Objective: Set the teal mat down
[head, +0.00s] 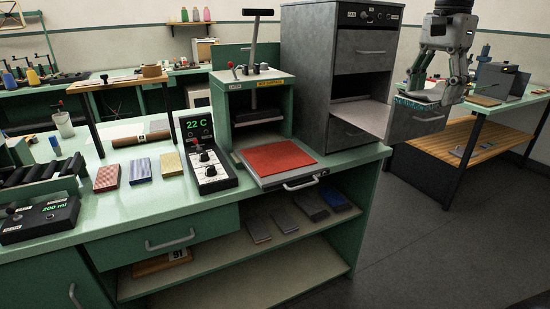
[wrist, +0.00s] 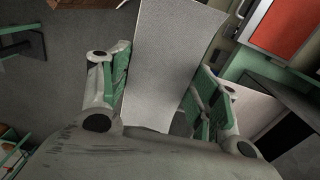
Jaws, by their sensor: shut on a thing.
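My gripper (head: 432,94) is at the right in the head view, pointing down in front of the grey cabinet. Most of the mat is hidden or hard to make out.
The grey cabinet (head: 362,50) has a tray (head: 365,116) pulled out beside my gripper. A red mat (head: 275,157) lies on the press's plate to the left. A table (head: 485,138) with a wooden shelf stands behind. The floor (head: 430,220) below is clear.

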